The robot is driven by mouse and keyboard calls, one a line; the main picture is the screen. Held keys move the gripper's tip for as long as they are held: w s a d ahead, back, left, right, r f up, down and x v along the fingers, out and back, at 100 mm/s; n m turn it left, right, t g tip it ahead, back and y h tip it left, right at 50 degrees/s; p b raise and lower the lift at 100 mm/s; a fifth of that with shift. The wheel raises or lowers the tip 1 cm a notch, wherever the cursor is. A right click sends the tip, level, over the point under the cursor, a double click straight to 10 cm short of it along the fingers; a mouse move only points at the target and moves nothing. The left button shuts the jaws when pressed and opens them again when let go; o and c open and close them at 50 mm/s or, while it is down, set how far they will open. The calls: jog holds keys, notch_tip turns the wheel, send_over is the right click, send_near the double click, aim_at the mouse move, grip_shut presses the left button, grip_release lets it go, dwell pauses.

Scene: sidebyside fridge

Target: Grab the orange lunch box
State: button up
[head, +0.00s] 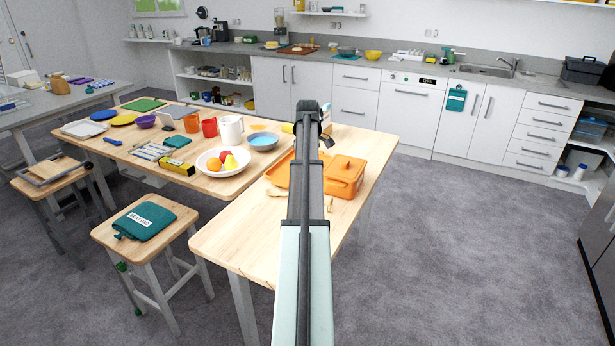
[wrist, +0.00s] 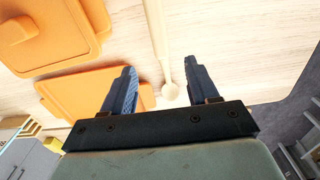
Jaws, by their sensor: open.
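The orange lunch box (head: 344,174), a lidded box with a raised patch on its lid, sits on the near wooden table, right of my arm in the head view. In the wrist view the lunch box (wrist: 50,35) is at the upper left, partly cut off by the frame. My gripper (wrist: 160,68) is open and empty, pointing at the table, with the lunch box off to its left and apart from it. My arm hides part of the table in the head view, and the fingertips cannot be made out there.
A flat orange board or tray (wrist: 85,92) lies beside the lunch box, close to my left finger. A pale wooden spoon (wrist: 170,92) lies between and below my fingers. A white fruit bowl (head: 222,163) and blue bowl (head: 263,141) stand left. The table's right side is clear.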

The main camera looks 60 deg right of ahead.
jog(key=shift+r, duration=0.5)
jog(key=c, duration=0.3)
